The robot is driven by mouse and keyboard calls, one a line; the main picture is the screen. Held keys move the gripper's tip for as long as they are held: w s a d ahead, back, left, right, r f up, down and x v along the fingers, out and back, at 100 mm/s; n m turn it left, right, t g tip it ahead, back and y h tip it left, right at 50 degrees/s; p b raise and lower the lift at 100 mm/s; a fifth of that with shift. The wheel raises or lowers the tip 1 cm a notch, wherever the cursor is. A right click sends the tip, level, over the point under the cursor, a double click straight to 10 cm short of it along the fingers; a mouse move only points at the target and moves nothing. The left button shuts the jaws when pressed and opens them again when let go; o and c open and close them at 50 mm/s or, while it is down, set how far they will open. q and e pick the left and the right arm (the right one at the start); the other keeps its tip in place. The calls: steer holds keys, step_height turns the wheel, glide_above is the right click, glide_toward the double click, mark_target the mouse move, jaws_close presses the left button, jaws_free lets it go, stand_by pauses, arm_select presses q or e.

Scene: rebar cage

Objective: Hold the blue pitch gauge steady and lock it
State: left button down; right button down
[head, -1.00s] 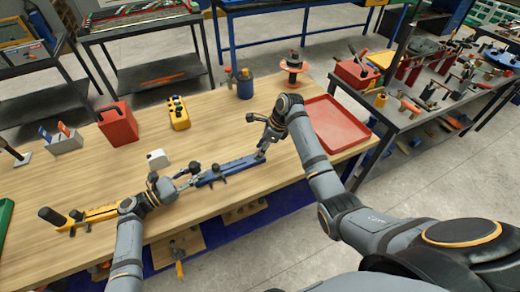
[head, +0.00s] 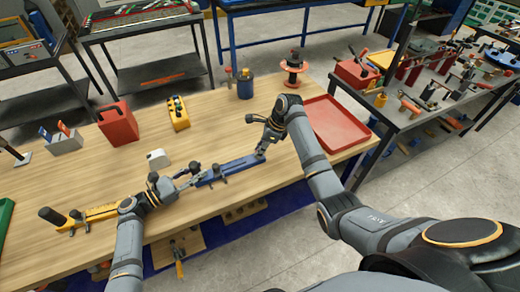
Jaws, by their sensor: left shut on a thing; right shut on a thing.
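The blue pitch gauge (head: 232,170) lies on the wooden table, a long bar with small dark knobs on it. My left gripper (head: 184,181) is shut at the gauge's left end. My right gripper (head: 264,148) is shut on a small part at the gauge's right end, coming down from above. The exact contact of both grippers is too small to see clearly. A yellow gauge (head: 95,213) with a dark handle lies at the left, partly hidden behind my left arm.
A red tray (head: 335,124) lies right of my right arm. A white block (head: 158,159), a yellow control box (head: 178,113), a red container (head: 118,124), a blue canister (head: 245,86) and a red spool (head: 293,68) stand farther back. The table's middle is clear.

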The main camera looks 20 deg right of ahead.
steer(key=n+g, duration=0.1)
steer(key=n, duration=0.2)
steer(key=shift+w, duration=0.15)
steer(key=n+g, duration=0.2)
steer(key=n, duration=0.3)
steer(key=shift+w, duration=0.15)
steer(key=n, duration=0.2)
steer(key=n+g, duration=0.1)
steer(key=n, duration=0.1)
steer(key=shift+g+h, duration=0.3)
steer(key=shift+h, duration=0.1)
steer(key=shift+w+a+n+g+h, duration=0.1)
steer(key=shift+n+g+h, duration=0.4)
steer(key=shift+n, duration=1.5)
steer(key=c, duration=1.2)
jaws_free()
